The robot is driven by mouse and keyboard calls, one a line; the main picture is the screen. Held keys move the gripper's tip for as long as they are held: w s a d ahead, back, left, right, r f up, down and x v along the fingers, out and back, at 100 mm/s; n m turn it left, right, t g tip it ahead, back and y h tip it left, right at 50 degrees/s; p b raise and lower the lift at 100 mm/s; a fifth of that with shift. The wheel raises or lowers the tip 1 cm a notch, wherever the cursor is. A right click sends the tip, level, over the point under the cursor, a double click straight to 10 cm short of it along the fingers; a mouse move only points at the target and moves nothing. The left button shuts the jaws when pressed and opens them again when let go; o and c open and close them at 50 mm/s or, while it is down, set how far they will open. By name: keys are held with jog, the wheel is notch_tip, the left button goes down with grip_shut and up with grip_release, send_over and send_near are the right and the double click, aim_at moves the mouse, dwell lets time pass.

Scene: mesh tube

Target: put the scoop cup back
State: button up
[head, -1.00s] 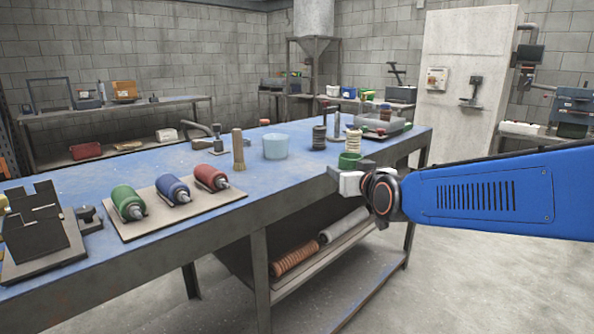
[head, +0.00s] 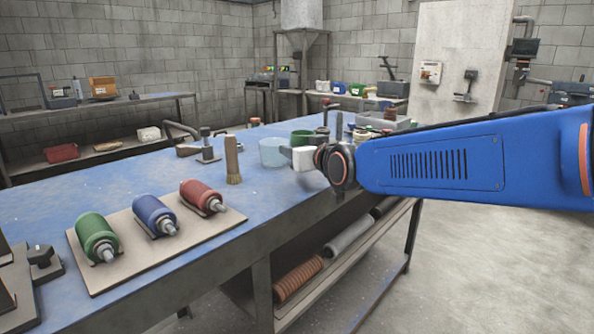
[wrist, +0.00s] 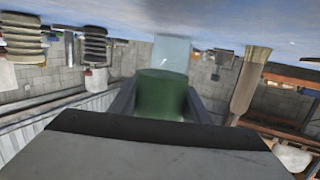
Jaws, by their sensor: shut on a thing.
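A green cup (head: 302,137), which I take to be the scoop cup, is in my gripper (head: 298,156). In the wrist view the green cup (wrist: 160,95) sits between the two fingers, which are shut on it. That view is upside down, with the blue bench top along its upper edge. A pale blue translucent tub (head: 271,152) stands on the bench just left of my gripper in the head view. It also shows behind the green cup in the wrist view (wrist: 172,50). The gap between cup and tub is hard to judge.
A wooden-handled brush (head: 232,160) stands left of the tub. Red (head: 201,194), blue (head: 154,213) and green (head: 96,236) rollers lie on a board at the front. Several dark items and a grey tray (head: 390,123) crowd the far right end. Bench top between brush and rollers is clear.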

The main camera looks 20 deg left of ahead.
aim_at(297, 177)
jog(key=shift+f, duration=2.7)
jog(key=o, duration=1.2)
jog(key=shift+f, duration=0.1)
jog(key=shift+c, duration=0.2)
jog(key=v, duration=1.2)
